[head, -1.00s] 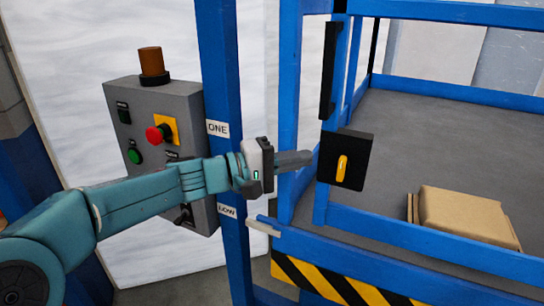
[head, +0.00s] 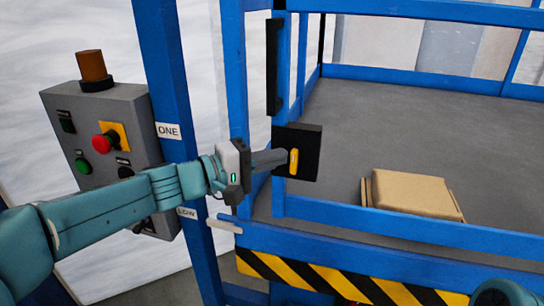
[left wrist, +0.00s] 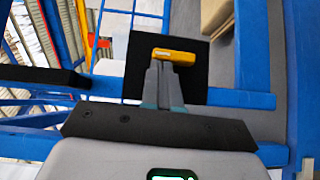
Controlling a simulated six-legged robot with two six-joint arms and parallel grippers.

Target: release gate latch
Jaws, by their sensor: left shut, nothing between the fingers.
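The gate latch is a yellow handle (head: 293,161) on a black plate (head: 311,140) fixed to the blue gate frame. In the head view the handle stands upright. In the left wrist view the yellow handle (left wrist: 174,56) lies just past my fingertips, in front of the black plate (left wrist: 195,85). My left gripper (head: 284,156) is shut and empty, its tips at or very close to the handle; whether they touch it I cannot tell. The left gripper also shows in the left wrist view (left wrist: 162,66). My right gripper is not clearly seen; only a teal part of mine shows at bottom right.
A grey control box (head: 105,135) with a red button, green button and amber beacon stands left of a blue post (head: 172,100). A cardboard box (head: 410,192) lies on the grey platform floor (head: 400,120). Blue rails and a striped bumper (head: 330,275) edge the platform.

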